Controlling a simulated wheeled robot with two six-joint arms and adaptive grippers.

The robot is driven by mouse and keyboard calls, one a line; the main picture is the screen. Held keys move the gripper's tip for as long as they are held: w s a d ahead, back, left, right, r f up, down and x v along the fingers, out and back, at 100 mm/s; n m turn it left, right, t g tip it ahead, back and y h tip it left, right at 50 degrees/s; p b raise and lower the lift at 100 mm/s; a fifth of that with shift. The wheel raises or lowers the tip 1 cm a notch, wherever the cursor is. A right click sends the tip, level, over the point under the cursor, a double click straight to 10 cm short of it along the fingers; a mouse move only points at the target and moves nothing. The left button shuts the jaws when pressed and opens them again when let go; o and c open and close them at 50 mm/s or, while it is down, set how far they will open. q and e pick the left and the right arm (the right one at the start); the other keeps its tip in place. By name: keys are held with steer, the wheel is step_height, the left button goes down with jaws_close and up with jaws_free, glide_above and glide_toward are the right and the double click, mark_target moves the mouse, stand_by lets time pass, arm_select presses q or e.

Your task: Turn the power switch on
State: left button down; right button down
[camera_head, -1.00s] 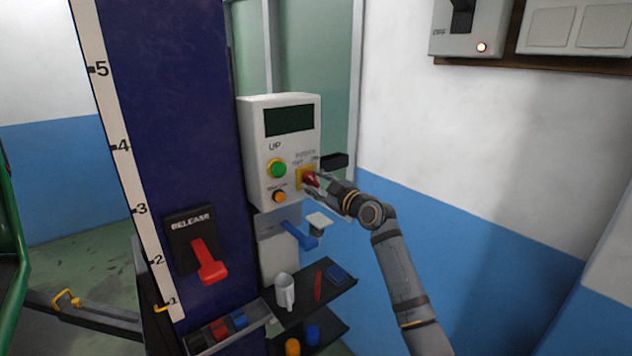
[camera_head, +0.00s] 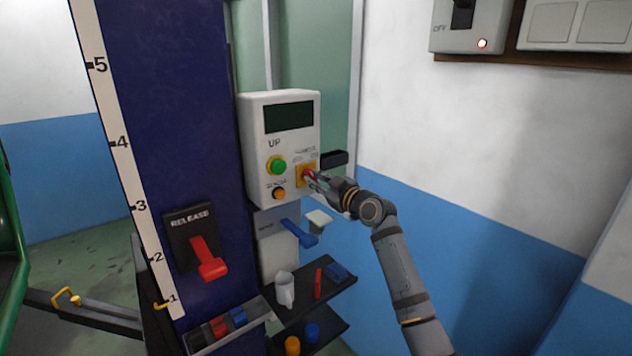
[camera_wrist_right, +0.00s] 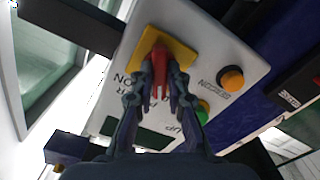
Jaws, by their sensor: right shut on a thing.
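The white control box (camera_head: 262,113) is fixed to the blue post, with a dark display, a green UP button (camera_head: 276,166) and an orange button (camera_head: 279,194). The red power switch (camera_head: 307,174) sits on a yellow plate at the box's lower right. In the right wrist view the red knob (camera_wrist_right: 160,62) stands between the two fingers. My right gripper (camera_head: 311,177) is shut on the knob, coming from the right. The fingers hide part of the knob and plate. My left gripper is not in view.
A red RELEASE lever (camera_head: 208,258) is on the post at left. A blue lever (camera_head: 299,233) is below the box. Small shelves (camera_head: 338,290) hold a white cup and other items. A wall panel (camera_head: 470,40) with a lit red lamp is upper right.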

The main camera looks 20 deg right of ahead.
steer(key=m, duration=0.2)
steer(key=shift+m, duration=0.4)
steer(key=m, duration=0.3)
steer(key=shift+m, duration=0.3)
steer(key=m+p, duration=0.1)
steer(key=m, duration=0.2)
steer(key=shift+r+m, duration=0.1)
steer(key=shift+m, duration=0.2)
steer(key=shift+m+p, duration=0.95)
steer(key=shift+m, duration=0.85)
steer(key=c, duration=1.3)
jaws_free()
